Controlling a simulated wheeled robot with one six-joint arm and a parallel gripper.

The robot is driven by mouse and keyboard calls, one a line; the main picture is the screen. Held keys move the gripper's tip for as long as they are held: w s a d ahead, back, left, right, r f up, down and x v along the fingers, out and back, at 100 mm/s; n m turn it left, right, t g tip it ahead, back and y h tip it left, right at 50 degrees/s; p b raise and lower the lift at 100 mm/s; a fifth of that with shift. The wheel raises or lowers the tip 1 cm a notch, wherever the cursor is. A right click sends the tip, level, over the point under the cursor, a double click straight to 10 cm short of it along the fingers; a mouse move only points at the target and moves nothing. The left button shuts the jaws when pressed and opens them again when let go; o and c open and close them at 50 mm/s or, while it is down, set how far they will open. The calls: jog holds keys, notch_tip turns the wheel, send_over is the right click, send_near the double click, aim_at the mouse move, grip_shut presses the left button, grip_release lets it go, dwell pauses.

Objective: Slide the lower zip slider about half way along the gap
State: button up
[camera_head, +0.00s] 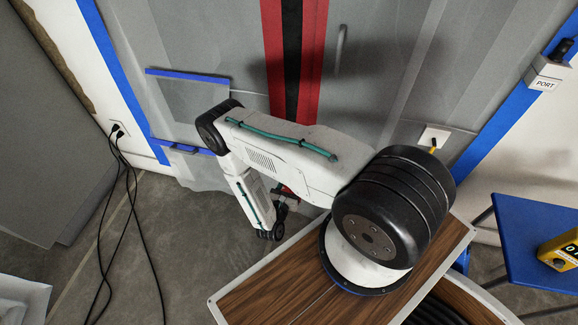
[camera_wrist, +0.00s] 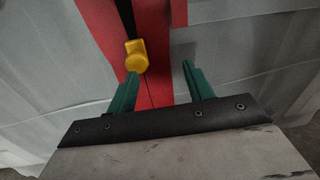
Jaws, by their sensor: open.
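A yellow zip slider (camera_wrist: 137,56) sits on the red zip strip (camera_wrist: 155,30) in the wrist view. Above it a dark gap (camera_wrist: 126,14) shows between the red bands; below it the bands meet in a thin line. My gripper (camera_wrist: 160,71) is open, its two green fingers apart and empty. The slider shows just beyond the left fingertip, left of the middle between the fingers; I cannot tell whether they touch. In the head view the red strip with its black middle (camera_head: 291,60) runs down the grey sheeting, and my arm hides its lower part and the slider.
Grey plastic sheeting (camera_head: 390,60) hangs around the strip, edged with blue tape (camera_head: 120,80). A blue table (camera_head: 535,225) with a yellow device (camera_head: 560,250) stands at the right. Black cables (camera_head: 130,200) hang to the floor at the left.

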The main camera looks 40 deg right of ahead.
jog(key=shift+t+y, duration=0.4)
jog(key=shift+t, duration=0.4)
jog(key=w+d, duration=0.1)
jog(key=w, duration=0.1)
jog(key=w+d, duration=0.1)
jog(key=w, duration=0.1)
jog(key=w+d, duration=0.1)
jog(key=w, duration=0.1)
jog(key=shift+w+d, duration=0.15)
jog(key=shift+d, duration=0.15)
jog(key=shift+x, duration=0.8)
grip_shut()
